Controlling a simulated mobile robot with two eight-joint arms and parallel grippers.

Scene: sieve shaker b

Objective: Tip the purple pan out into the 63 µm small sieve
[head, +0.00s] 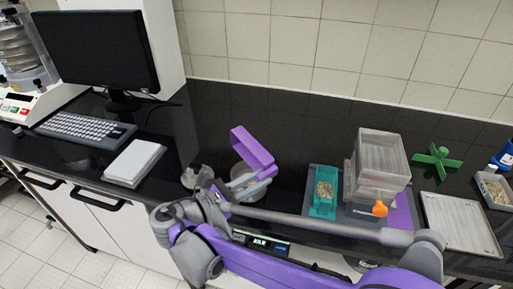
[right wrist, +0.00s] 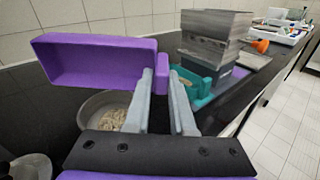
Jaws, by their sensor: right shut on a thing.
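The purple pan (head: 254,150) is held on its side, its open face turned toward me; it also shows in the right wrist view (right wrist: 95,62), where its inside looks empty. My right gripper (head: 243,182) is shut on the pan's narrow end tab, which sits between the fingertips (right wrist: 161,76). Below the pan is a small round grey sieve (head: 256,190); in the right wrist view this sieve (right wrist: 88,107) has pale grains in it. I cannot read any 63 µm label on it. The pan is above the sieve, apart from it. My left gripper is not in view.
A grey cup-like thing (head: 190,177) stands left of the sieve. To the right are a teal pan (head: 312,203) with grains, a stack of grey square sieves (head: 383,155), an orange thing (head: 380,208) and a green cross (head: 437,160). Keyboard and monitor are left.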

